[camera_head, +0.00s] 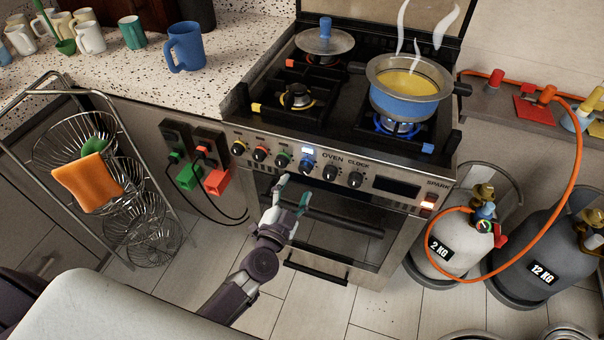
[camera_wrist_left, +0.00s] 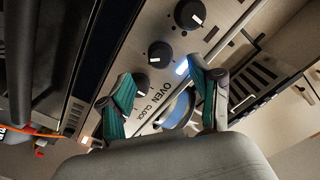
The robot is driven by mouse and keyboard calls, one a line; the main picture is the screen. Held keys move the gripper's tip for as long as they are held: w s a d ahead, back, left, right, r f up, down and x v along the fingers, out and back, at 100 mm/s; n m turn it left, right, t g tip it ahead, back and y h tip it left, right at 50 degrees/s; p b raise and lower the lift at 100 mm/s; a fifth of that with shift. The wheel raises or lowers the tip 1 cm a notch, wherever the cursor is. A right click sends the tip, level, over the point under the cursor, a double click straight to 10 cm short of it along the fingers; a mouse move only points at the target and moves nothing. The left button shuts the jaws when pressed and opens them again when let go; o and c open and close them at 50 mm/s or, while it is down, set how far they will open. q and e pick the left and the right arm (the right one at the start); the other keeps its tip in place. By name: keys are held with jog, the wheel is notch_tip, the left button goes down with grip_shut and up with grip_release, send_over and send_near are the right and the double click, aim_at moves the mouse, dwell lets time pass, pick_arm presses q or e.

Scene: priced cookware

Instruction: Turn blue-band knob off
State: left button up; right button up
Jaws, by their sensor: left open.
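The blue-band knob (camera_head: 306,165) is on the stove's front panel, fourth from the left, between the green-band knob (camera_head: 281,159) and the oven knob (camera_head: 330,172). A lit indicator (camera_head: 307,150) glows above it. My left gripper (camera_head: 294,189) is open just below and in front of it, apart in the head view. In the left wrist view, the open fingers (camera_wrist_left: 163,98) point at the panel, with a blue and white shape (camera_wrist_left: 177,110) between them that I cannot identify surely. A blue flame burns under the blue pot (camera_head: 404,108). My right gripper is not in view.
The oven door handle (camera_head: 340,218) runs below the panel. The pot steams on the right front burner. Gas cylinders (camera_head: 448,250) with an orange hose stand right of the stove. A wire basket rack (camera_head: 75,140) stands left. The floor before the stove is clear.

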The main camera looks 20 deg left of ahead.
aim_at(303, 172)
pick_arm(q)
jog(key=w, duration=0.5)
jog(key=shift+w+d+b, duration=0.15)
jog(key=shift+w+b, duration=0.2)
jog(key=c, duration=1.1)
